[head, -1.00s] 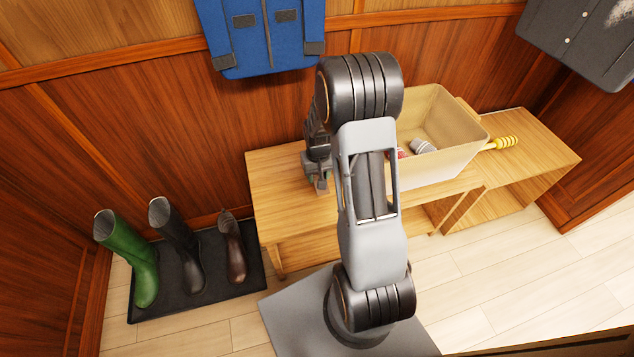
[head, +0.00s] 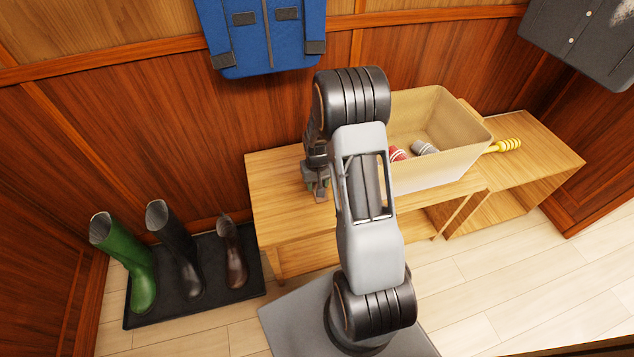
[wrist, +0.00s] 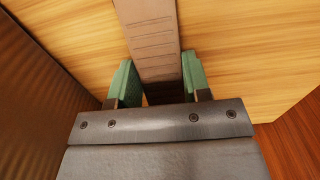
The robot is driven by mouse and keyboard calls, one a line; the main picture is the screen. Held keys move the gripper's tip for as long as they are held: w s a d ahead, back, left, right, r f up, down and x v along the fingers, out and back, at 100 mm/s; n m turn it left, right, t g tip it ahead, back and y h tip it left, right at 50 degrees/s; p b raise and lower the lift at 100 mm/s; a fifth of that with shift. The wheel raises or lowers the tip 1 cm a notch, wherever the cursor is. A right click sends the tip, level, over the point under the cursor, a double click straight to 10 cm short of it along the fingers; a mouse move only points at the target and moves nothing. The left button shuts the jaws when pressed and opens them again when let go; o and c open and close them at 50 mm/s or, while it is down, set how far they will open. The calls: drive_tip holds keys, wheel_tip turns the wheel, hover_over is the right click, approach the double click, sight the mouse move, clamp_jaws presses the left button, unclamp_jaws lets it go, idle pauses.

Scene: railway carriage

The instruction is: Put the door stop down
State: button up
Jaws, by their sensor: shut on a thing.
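The door stop (wrist: 150,38) is a brown wedge with ridges across its face, seen in the wrist view. My gripper (wrist: 158,78) is shut on it, with a green-padded finger on each side. The wooden bench top (wrist: 225,75) shows on both sides of it; I cannot tell whether the door stop touches the wood. In the head view my gripper (head: 319,190) is low over the left part of the bench (head: 280,205). My arm and gripper largely hide the door stop there.
A tan crate (head: 455,165) on the bench holds a red item (head: 397,154) and a grey item (head: 424,147). A yellow-ended handle (head: 508,145) lies to its right. Boots stand on a black mat (head: 215,285) on the floor at left. The bench's left end is clear.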

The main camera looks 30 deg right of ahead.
drive_tip(key=o, duration=1)
drive_tip(key=shift+f, duration=0.1)
